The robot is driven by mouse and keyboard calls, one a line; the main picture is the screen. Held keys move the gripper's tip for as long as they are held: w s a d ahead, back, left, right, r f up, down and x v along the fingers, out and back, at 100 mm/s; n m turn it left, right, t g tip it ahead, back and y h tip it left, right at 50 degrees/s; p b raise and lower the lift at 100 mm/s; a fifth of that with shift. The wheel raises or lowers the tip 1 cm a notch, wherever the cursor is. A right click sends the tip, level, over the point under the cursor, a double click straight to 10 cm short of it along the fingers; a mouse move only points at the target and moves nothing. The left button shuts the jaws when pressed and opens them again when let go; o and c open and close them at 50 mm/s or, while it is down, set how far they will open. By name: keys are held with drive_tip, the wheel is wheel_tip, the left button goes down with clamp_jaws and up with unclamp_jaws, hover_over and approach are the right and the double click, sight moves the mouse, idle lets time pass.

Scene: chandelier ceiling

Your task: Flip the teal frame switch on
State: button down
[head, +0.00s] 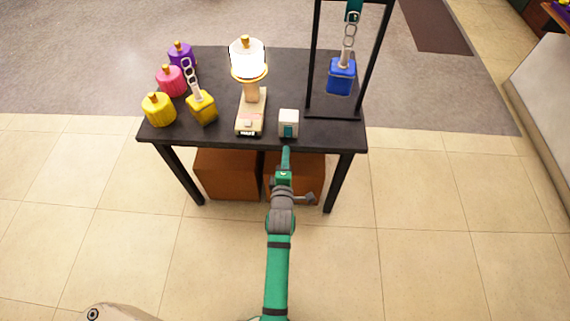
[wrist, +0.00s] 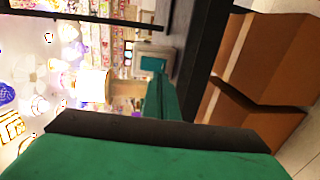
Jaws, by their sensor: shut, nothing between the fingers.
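The teal frame switch (head: 288,124) is a small white box with a teal panel on its front. It stands near the front edge of the dark table, right of the lamp. In the wrist view its teal panel (wrist: 153,64) shows sideways, just beyond the finger. My gripper (head: 286,150) is shut and empty, just in front of the table edge and pointing at the switch from below in the head picture. A gap shows between the fingertips and the switch. In the wrist view my green gripper (wrist: 163,97) shows, partly hidden by the wrist.
A glowing lamp (head: 248,60) stands left of the switch. A black frame (head: 312,65) with a hanging blue block (head: 341,77) stands right. Yellow, pink and purple weights sit at the table's left. Brown boxes (head: 227,175) are under the table (head: 215,139). The tiled floor in front is clear.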

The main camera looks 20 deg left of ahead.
sight(287, 136)
drive_tip(key=x, duration=0.6)
idle(0.3)
drive_tip(key=shift+w+a+f, duration=0.1)
drive_tip(key=shift+w+f, duration=0.05)
drive_tip(key=shift+w, duration=0.05)
drive_tip(key=s+d+f, duration=0.2)
drive_tip(key=s+d, duration=0.2)
drive_tip(key=s, duration=0.9)
drive_tip(key=shift+s, duration=0.25)
drive_tip(key=shift+f, duration=0.15)
